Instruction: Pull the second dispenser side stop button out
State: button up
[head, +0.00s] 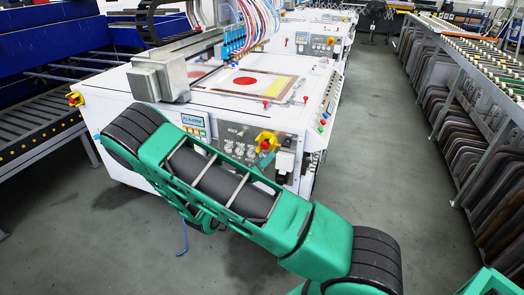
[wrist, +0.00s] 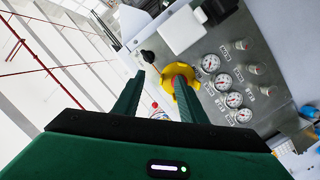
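The stop button has a red cap in a yellow housing (head: 267,138) on the grey front panel of the nearest white machine. In the wrist view the yellow housing (wrist: 169,83) is just beyond my gripper (wrist: 160,75), near the tip of the right finger, which covers part of it. A bit of the red cap (wrist: 180,67) shows above that fingertip. The two fingers are apart, with nothing seen held between them. Whether a finger touches the button cannot be told.
Several round gauges (wrist: 224,81) sit on the panel beside the button, with a black knob (wrist: 148,56) and a white box (wrist: 182,32) nearby. Another yellow-and-red stop button (head: 75,98) is at the machine's left corner. Grey floor (head: 420,200) is open to the right.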

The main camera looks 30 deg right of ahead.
aim_at(264, 146)
jog(key=w+a+f+n+t, duration=0.2)
jog(key=w+a+t, duration=0.1)
jog(key=a, duration=0.1)
jog(key=shift+y, duration=0.4)
jog(key=x, duration=1)
jog(key=shift+d, duration=0.3)
